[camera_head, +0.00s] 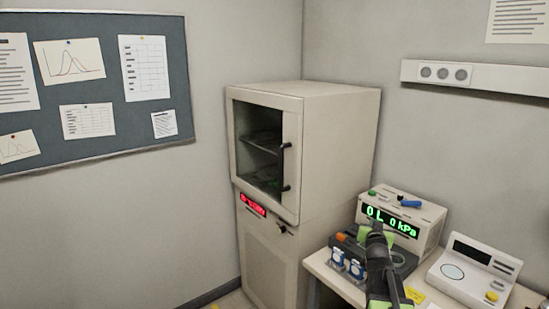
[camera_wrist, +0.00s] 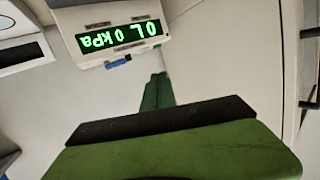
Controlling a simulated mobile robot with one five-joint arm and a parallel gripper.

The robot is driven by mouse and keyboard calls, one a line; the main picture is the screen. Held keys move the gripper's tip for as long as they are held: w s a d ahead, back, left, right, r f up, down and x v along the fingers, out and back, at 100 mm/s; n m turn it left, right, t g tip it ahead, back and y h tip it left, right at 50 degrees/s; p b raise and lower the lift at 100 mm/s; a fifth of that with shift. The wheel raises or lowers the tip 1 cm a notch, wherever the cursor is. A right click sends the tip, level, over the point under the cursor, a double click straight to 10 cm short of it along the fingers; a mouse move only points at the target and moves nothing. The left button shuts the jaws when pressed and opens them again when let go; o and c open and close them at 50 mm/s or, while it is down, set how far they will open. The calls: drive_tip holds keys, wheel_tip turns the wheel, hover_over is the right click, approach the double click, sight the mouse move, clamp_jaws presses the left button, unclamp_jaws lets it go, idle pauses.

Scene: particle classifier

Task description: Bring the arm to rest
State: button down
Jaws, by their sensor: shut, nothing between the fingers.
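My gripper (camera_head: 376,232) shows in the head view at the lower right, above the bench in front of the pump box with the green display (camera_head: 392,222). My dark and green arm runs up to it from the bottom edge. In the wrist view the green fingers (camera_wrist: 157,92) are together, with nothing between them. The display box (camera_wrist: 112,30) shows upside down at the top of that view, reading "0 L 0 kPa". The fingers appear clear of it. My arm hides part of the bench and the dark device.
A dark device with an orange knob (camera_head: 341,237) and blue-white pieces (camera_head: 346,263) sits left of my arm. A white instrument (camera_head: 470,272) stands at right on the bench (camera_head: 330,276). A tall cabinet (camera_head: 340,130) with a glass door, apparently closed, stands behind left.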

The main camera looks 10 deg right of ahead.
drive_tip(key=s+a+f+n+g+y, duration=0.1)
drive_tip(key=s+a+f+g+y, duration=0.15)
drive_tip(key=a+f, duration=0.4)
drive_tip(key=s+a+f+n+g+y, duration=0.1)
drive_tip(key=s+a+f+g, duration=0.15)
drive_tip(key=a, duration=0.75)
drive_tip(key=s+a+f+n+g+y, duration=0.15)
drive_tip(key=s+a+f, duration=0.3)
drive_tip(key=a, duration=0.45)
drive_tip(key=s+a+f+g, duration=0.1)
drive_tip(key=s+f+g, duration=0.1)
drive_tip(key=s, duration=0.3)
drive_tip(key=s+a+f+n+g, duration=0.1)
drive_tip(key=s+g, duration=0.2)
drive_tip(key=s, duration=0.2)
drive_tip(key=s+f+n+g+y, duration=0.1)
drive_tip(key=s+f+g, duration=0.1)
drive_tip(key=s, duration=0.3)
drive_tip(key=shift+a+f+g, duration=0.3)
drive_tip(key=shift+a+g, duration=0.1)
drive_tip(key=shift+g, duration=0.15)
